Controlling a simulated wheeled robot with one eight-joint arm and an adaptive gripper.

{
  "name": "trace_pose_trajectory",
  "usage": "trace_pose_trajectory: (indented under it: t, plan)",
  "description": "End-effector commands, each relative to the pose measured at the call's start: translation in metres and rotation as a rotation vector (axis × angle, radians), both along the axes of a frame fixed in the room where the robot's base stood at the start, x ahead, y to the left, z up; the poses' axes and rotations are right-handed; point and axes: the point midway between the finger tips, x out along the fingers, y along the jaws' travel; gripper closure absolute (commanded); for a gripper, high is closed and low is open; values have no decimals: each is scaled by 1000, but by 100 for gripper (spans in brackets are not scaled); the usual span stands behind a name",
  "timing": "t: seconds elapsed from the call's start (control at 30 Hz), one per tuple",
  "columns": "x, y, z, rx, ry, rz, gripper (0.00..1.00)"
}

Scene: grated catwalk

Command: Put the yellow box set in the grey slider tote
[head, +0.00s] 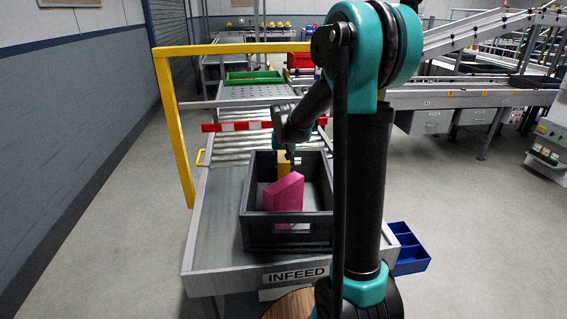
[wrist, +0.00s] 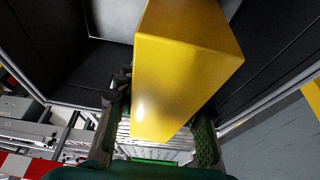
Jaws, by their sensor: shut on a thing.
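The yellow box (head: 283,161) is inside or just over the far part of the grey tote (head: 290,237), partly hidden by a pink block. In the wrist view the yellow box (wrist: 185,65) fills the middle, with the tote's dark walls (wrist: 45,45) around it. My gripper (head: 287,149) points down at the tote's far side. In the wrist view its fingers (wrist: 155,138) stand on either side of the yellow box and are shut on it. I cannot tell whether the box touches the tote floor.
A pink slant-topped block (head: 284,193) stands in the tote, in front of the yellow box. The tote sits on the infeed table (head: 215,225). A yellow frame (head: 175,130) and a red-white bar (head: 238,126) stand behind. A blue bin (head: 410,262) hangs at the right.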

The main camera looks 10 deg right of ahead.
Motion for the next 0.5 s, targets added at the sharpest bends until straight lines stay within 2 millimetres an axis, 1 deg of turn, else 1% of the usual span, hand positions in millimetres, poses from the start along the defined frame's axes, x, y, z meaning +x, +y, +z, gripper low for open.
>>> trace_pose_trajectory:
  t: [0.33,0.37,0.5]
  plan:
    - [0,0,-3,0,0,0,100]
    - [0,0,-3,0,0,0,58]
    - [0,0,-2,0,0,0,41]
